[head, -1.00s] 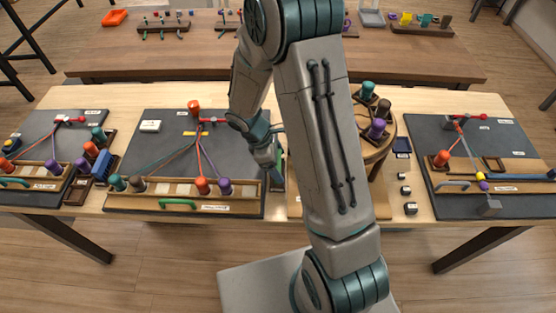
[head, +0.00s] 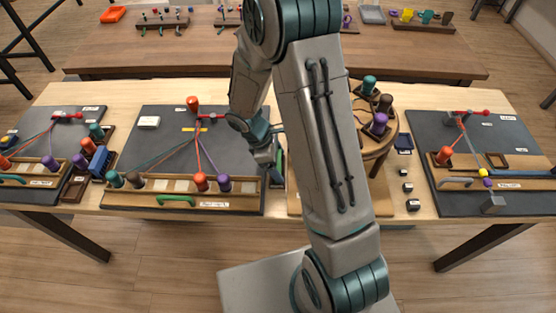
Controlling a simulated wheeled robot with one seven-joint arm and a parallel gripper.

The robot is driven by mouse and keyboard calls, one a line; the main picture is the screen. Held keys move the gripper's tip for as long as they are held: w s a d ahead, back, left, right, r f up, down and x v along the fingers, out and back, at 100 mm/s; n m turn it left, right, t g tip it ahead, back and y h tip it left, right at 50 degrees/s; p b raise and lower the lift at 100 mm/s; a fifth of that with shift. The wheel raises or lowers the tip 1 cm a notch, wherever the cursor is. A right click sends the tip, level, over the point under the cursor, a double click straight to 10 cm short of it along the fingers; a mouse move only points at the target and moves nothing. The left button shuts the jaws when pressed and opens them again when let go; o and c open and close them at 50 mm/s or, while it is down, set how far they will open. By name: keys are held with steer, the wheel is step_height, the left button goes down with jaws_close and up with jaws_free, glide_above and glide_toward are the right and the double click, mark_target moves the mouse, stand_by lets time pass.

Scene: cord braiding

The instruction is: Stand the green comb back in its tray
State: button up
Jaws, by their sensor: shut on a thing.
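My gripper (head: 268,160) points down at the right end of the middle braiding board (head: 240,130). Its fingers are partly hidden by my own arm and are small in the picture. A narrow strip of green, which looks like the green comb (head: 281,160), shows right beside the fingers, and the gripper is shut on it. Most of the comb is hidden. A dark narrow tray (head: 277,181) shows just below the gripper, beside the board's right edge. I cannot tell whether the comb touches the tray.
Pegs with cords stand on the middle board. A round wooden stand (head: 372,145) with several bobbins is right of my arm. The right board (head: 440,125) lies farther right, with small dark blocks (head: 407,188) before it.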

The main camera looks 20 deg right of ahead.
steer(key=o, duration=0.9)
steer(key=shift+r, duration=0.1)
steer(key=v, duration=1.3)
steer(key=shift+r, duration=0.25)
steer(key=shift+a+r, duration=0.1)
steer(key=s+d+r+m+t+y, duration=0.2)
steer(key=s+r+m, duration=0.3)
steer(key=s+m, duration=0.2)
steer(key=s+d+r+m+t+y, duration=0.2)
steer(key=s+d+r+m, duration=0.1)
steer(key=s+r+m, duration=0.2)
steer(key=shift+s+r+m+t, duration=0.35)
steer(key=shift+s+m, duration=0.85)
steer(key=shift+s, duration=0.8)
